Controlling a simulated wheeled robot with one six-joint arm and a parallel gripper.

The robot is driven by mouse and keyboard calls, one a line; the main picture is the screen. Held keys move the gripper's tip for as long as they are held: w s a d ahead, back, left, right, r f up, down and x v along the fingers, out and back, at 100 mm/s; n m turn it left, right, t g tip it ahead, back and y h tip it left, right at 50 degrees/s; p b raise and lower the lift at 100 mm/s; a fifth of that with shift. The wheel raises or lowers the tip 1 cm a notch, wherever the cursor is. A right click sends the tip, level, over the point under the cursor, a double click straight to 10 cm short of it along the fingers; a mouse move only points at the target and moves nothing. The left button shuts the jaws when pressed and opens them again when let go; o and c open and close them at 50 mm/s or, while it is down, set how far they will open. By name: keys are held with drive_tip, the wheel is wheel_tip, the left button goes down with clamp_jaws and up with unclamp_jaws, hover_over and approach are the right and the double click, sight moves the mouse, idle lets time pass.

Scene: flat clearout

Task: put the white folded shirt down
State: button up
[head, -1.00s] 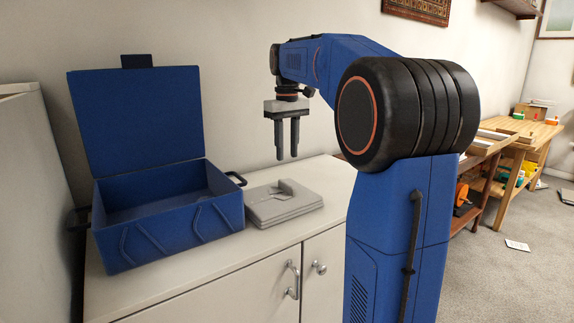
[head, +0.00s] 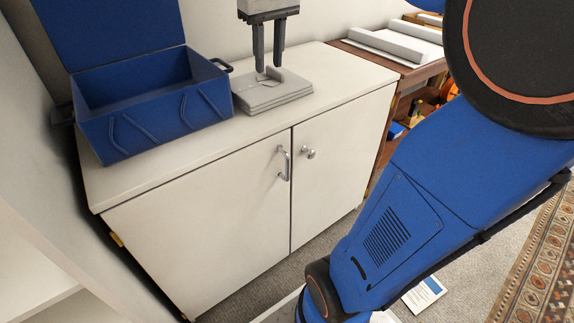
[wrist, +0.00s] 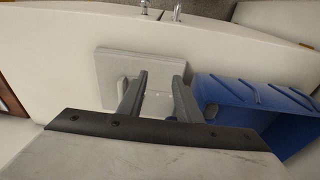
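The white folded shirt (head: 285,92) looks pale grey and lies flat on the white cabinet top, just right of the blue box. A small raised part stands up on its top. My gripper (head: 269,68) points straight down over the shirt, its two fingers apart with nothing seen between them. The fingertips are close to the shirt's top; I cannot tell whether they touch it. In the wrist view the shirt (wrist: 112,68) shows beyond and between the open fingers (wrist: 161,82), which hide part of it.
The blue box (head: 165,123) stands open to the left of the shirt, its lid up. The cabinet top (head: 340,72) has free room right of the shirt. A wooden bench (head: 425,70) with white pieces stands to the right. A patterned rug lies on the floor at far right.

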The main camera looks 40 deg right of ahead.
drive_tip(key=s+a+f+t, duration=0.1)
drive_tip(key=s+a+f, duration=0.3)
drive_tip(key=s+f, duration=0.5)
drive_tip(key=s+a+f+t, duration=0.2)
drive_tip(key=s+a+f, duration=0.2)
drive_tip(key=s+f, duration=0.6)
drive_tip(key=shift+s+a+f, duration=0.15)
drive_tip(key=shift+s+a, duration=0.05)
drive_tip(key=shift+s, duration=0.05)
